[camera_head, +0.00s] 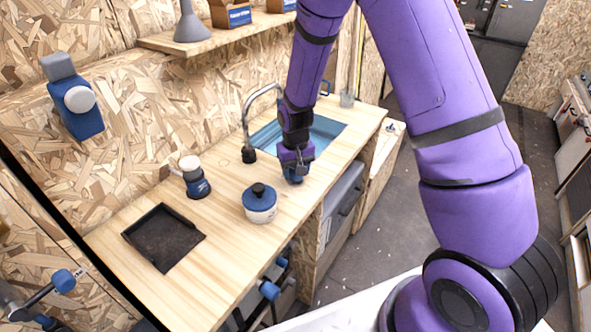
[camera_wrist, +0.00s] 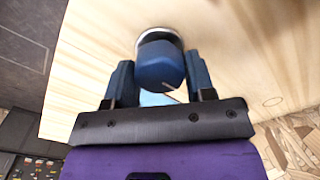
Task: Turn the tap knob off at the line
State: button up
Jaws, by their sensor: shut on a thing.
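The tap knob is a blue rounded knob (camera_wrist: 159,66) on a pale round base, with a short light line mark near its lower edge in the wrist view. In the head view the blue part (camera_head: 294,177) shows low under my gripper, at the near edge of the sink. My gripper (camera_wrist: 161,72) has one finger on each side of the knob and is shut on it. In the head view my gripper (camera_head: 295,160) points down at the counter and hides most of the knob. The curved metal tap (camera_head: 262,93) stands beside the blue sink (camera_head: 325,128).
On the wooden counter (camera_head: 225,225), a blue-and-white lidded pot (camera_head: 260,206), a small blue-and-white device (camera_head: 194,178) and a black tray (camera_head: 148,253) stand left of my gripper. A shelf (camera_head: 160,42) with a grey funnel (camera_head: 191,25) hangs above. A glass (camera_head: 347,98) stands at the far end.

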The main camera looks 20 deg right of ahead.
jog(key=o, duration=0.9)
notch_tip(320, 180, up, 11)
jog(key=shift+f, duration=0.1)
dwell(0.3)
jog(key=s+d+r+t, duration=0.1)
jog(key=s+d+r, duration=0.1)
jog(key=s+r, duration=0.5)
jog(key=s+d+r+t, duration=0.15)
jog(key=s+r, duration=0.25)
jog(key=r, duration=0.7)
jog(key=s+d+r+t, duration=0.1)
jog(key=s+r, duration=0.1)
jog(key=s, duration=0.4)
jog(key=s+d+r, duration=0.1)
jog(key=s+r, duration=0.2)
jog(key=s, duration=0.3)
jog(key=s+d+r+t, duration=0.1)
jog(key=s+r, duration=0.2)
jog(key=s, duration=0.3)
jog(key=shift+s+d+r+t, duration=0.15)
jog(key=shift+s+d+t, duration=0.05)
jog(key=shift+s+t, duration=0.15)
